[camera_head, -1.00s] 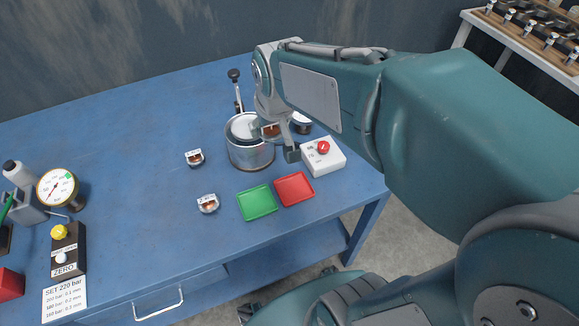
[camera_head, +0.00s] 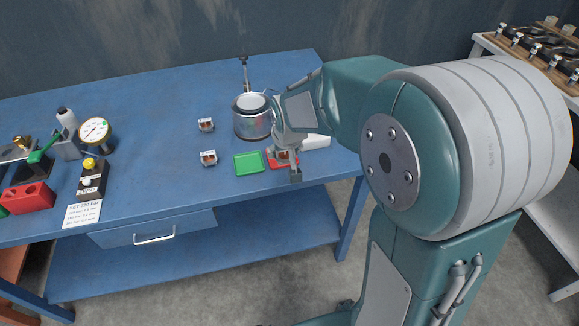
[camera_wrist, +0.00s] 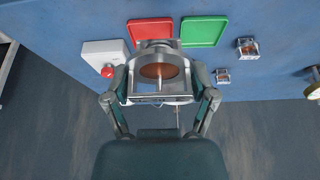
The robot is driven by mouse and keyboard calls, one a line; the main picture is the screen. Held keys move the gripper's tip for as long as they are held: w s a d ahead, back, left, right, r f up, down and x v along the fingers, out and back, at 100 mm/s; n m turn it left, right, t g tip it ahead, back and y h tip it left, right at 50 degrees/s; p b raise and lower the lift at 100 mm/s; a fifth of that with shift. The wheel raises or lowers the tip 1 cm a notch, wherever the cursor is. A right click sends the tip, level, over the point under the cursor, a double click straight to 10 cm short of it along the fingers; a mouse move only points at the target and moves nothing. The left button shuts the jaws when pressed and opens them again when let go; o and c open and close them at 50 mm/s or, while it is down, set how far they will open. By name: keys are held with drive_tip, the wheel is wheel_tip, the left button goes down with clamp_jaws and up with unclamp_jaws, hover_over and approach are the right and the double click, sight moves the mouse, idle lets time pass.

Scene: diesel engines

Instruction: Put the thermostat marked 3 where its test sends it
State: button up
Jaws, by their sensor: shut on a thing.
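My gripper (camera_head: 286,160) is shut on a thermostat (camera_wrist: 158,71), a metal-framed piece with a copper-coloured disc. It is held between both fingers in the wrist view. In the head view the gripper and thermostat hang over the red tray (camera_head: 272,165), which they partly cover; the gap to the tray is hard to judge. The thermostat's mark cannot be read. The green tray (camera_head: 248,163) is empty, just left of the red one. The metal pot (camera_head: 252,122) stands behind the trays. Two more thermostats, a far one (camera_head: 206,125) and a near one (camera_head: 208,158), stand left of it.
A white box (camera_head: 317,141) with a red knob (camera_wrist: 107,72) stands right of the red tray. A dial gauge (camera_head: 95,131), a black block with a yellow knob (camera_head: 91,178) and a red block (camera_head: 29,198) occupy the left. The blue table (camera_head: 150,150) between is clear.

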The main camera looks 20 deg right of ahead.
drive_tip(key=w+f, duration=0.3)
drive_tip(key=w, duration=0.1)
drive_tip(key=w+d+f, duration=0.1)
drive_tip(key=w+f, duration=0.2)
drive_tip(key=w, duration=0.2)
drive_tip(key=w+d+f, duration=0.1)
drive_tip(key=w+f, duration=0.2)
drive_tip(key=w, duration=0.1)
drive_tip(key=shift+w+f, duration=0.3)
drive_tip(key=shift+f, duration=0.05)
drive_tip(key=shift+w+d+f, duration=0.1)
drive_tip(key=shift+w+f, duration=0.05)
drive_tip(key=shift+f, duration=1.5)
drive_tip(key=shift+f, duration=0.1)
drive_tip(key=o, duration=1.2)
drive_tip(key=shift+c, duration=0.2)
